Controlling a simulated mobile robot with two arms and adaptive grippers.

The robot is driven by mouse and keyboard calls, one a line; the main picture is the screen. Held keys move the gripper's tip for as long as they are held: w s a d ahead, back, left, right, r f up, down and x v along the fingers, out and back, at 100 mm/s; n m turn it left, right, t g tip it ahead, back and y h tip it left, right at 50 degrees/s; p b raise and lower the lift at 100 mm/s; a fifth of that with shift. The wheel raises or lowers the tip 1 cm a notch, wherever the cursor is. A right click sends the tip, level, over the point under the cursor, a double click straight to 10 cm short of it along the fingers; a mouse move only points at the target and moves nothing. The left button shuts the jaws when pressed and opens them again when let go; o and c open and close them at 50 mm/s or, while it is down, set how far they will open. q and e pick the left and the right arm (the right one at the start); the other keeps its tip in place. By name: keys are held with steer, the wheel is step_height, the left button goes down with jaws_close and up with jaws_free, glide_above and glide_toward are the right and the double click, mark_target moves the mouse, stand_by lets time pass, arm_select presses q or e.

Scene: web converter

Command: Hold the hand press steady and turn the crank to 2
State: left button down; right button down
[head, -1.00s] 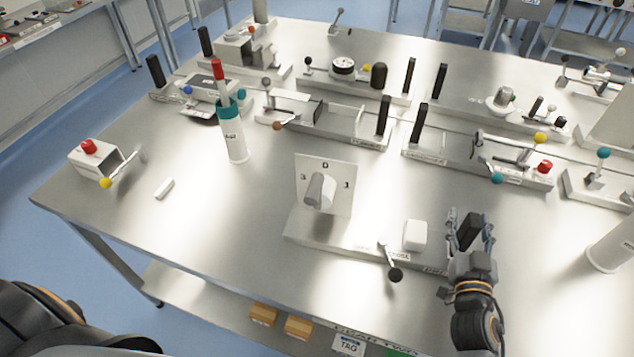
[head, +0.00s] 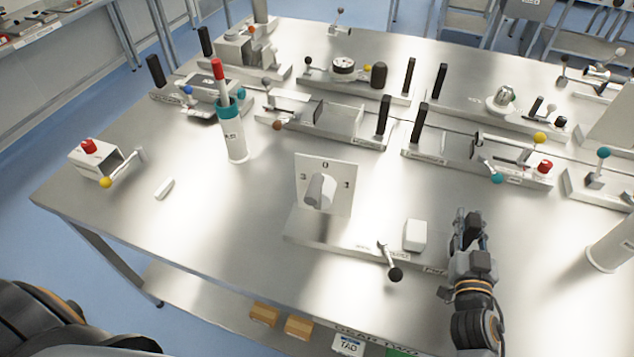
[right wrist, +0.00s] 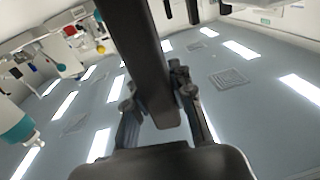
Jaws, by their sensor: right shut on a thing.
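A low metal fixture (head: 302,226) stands at the front middle of the table; I take it as the hand press, though its label is too small to read surely. It carries an upright white plate (head: 339,174) marked with numbers, with a grey cylindrical part (head: 320,190) in front. A small crank (head: 395,274) with a black ball sits at its front edge. My right gripper (head: 469,226) is shut on the black upright handle (head: 459,221) at the fixture's right end. The handle (right wrist: 143,60) also shows between the fingers in the right wrist view. My left gripper is out of view.
A white block (head: 415,235) sits on the fixture between crank and handle. A teal-rimmed cup (head: 236,145) and a small box with a red button (head: 90,147) stand to the left. Several other fixtures line the back. The table left of the fixture is mostly clear.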

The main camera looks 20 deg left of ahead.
steer(key=shift+r, duration=0.25)
steer(key=shift+w+f, duration=0.1)
steer(key=shift+f, duration=0.05)
steer(key=shift+f, duration=0.25)
steer(key=shift+s+f+b, duration=0.15)
steer(key=shift+s+b, duration=0.05)
steer(key=shift+b, duration=0.1)
